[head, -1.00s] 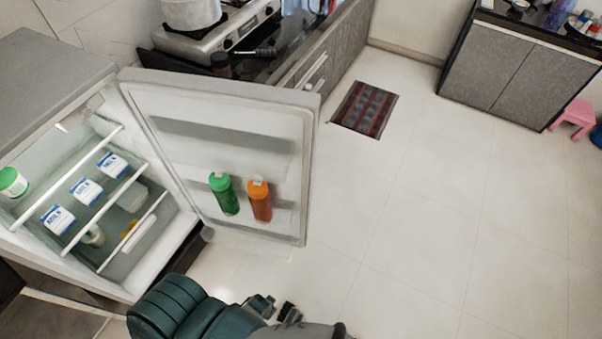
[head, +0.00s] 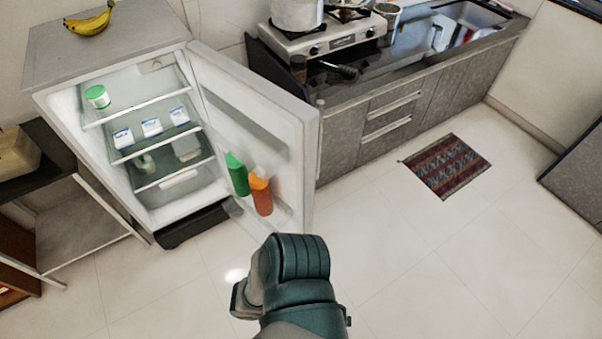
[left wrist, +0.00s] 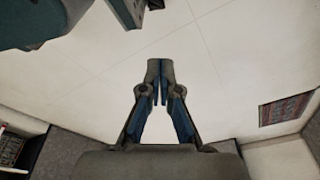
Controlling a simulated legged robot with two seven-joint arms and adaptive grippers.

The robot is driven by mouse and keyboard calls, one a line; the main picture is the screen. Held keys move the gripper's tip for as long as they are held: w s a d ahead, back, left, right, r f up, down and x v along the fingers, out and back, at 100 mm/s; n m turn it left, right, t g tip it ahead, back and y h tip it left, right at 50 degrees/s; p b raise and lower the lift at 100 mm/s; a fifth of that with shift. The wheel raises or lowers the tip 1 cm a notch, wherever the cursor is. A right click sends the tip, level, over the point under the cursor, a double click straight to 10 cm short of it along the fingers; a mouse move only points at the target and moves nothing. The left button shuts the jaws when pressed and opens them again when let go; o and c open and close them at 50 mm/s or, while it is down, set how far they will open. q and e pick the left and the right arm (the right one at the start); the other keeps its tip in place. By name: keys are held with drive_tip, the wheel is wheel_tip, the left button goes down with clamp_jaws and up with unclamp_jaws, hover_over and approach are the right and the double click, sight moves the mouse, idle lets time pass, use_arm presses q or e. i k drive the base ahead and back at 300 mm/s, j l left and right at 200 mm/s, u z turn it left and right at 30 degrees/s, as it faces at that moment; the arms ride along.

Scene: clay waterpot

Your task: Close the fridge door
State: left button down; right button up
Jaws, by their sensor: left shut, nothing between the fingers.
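The fridge (head: 135,38) stands at the left in the head view with its lit interior showing. Its white door (head: 290,140) stands wide open, swung out to the right. A green bottle (head: 236,175) and an orange bottle (head: 261,197) sit in the door's lower shelf. A teal arm of mine rises from the bottom centre, below the door's lower edge; its fingers are hidden there, and I cannot tell whether it touches the door. In the left wrist view my left gripper (left wrist: 158,78) is shut and empty over pale floor. My right gripper cannot be made out.
A counter (head: 385,85) with a stove (head: 325,35) runs behind the door. A striped rug (head: 446,166) lies on the floor at the right. A low shelf unit (head: 85,225) stands left of the fridge. Bananas (head: 90,22) lie on the fridge.

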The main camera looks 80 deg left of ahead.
sight(276, 130)
drive_tip(key=i+u, duration=0.45)
drive_tip(key=i+l+u, duration=0.1)
drive_tip(key=u, duration=0.3)
drive_tip(key=i+j+u, duration=0.1)
drive_tip(key=u, duration=0.35)
drive_tip(key=i+u, duration=0.25)
drive_tip(key=u, duration=0.2)
drive_tip(key=i+l+u, duration=0.1)
drive_tip(key=u, duration=0.4)
drive_tip(key=i+l+u, duration=0.15)
drive_tip(key=u, duration=0.3)
drive_tip(key=i+l+u, duration=0.2)
drive_tip(key=u, duration=0.25)
drive_tip(key=i+l+u, duration=0.1)
drive_tip(key=i+u, duration=0.15)
drive_tip(key=u, duration=0.15)
drive_tip(key=i+l+u, duration=0.15)
drive_tip(key=u, duration=0.25)
drive_tip(key=i+l+u, duration=0.25)
drive_tip(key=u, duration=0.15)
drive_tip(key=i+l+u, duration=0.15)
drive_tip(key=l+u, duration=0.25)
drive_tip(key=k+l+u, duration=0.3)
drive_tip(key=k+l, duration=0.45)
drive_tip(key=k, duration=0.05)
